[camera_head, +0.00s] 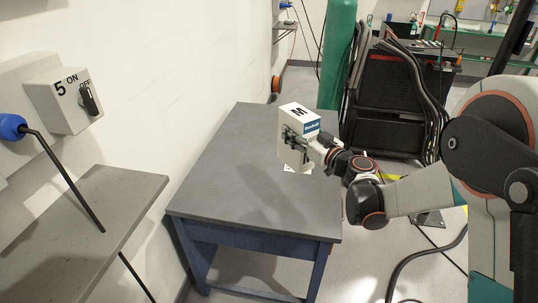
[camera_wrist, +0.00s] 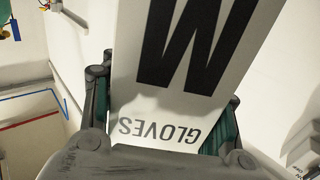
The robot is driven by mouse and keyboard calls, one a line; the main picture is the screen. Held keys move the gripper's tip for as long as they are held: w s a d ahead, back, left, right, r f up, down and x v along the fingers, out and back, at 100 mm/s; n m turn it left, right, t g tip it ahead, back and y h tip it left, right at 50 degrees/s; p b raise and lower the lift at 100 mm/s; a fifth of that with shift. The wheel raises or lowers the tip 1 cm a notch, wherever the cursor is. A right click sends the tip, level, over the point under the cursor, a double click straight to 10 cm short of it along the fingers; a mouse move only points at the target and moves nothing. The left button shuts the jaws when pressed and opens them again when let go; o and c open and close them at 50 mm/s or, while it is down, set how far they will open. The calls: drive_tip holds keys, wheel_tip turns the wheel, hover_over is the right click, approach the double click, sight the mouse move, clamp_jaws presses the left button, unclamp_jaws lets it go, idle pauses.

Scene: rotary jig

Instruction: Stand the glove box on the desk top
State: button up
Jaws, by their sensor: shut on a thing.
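The desk top (camera_head: 228,165) is grey. The box is over its right part and looks roughly upright. I cannot tell whether its underside touches the desk; that part is partly hidden.
A grey shelf (camera_head: 80,215) and a switch box (camera_head: 70,98) are at the left wall. A green cylinder (camera_head: 338,50) and a black cabinet (camera_head: 385,105) with hoses stand behind the desk. The desk top's left and front areas are clear.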

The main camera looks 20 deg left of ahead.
wheel_tip(320, 180, down, 20)
drive_tip(key=b, duration=0.7)
drive_tip(key=shift+r, duration=0.2)
drive_tip(key=o, duration=1.3)
drive_tip(key=shift+f, duration=0.1)
drive_tip(key=p+v, duration=0.2)
drive_tip(key=v, duration=0.5)
drive_tip(key=shift+s+d, duration=0.2)
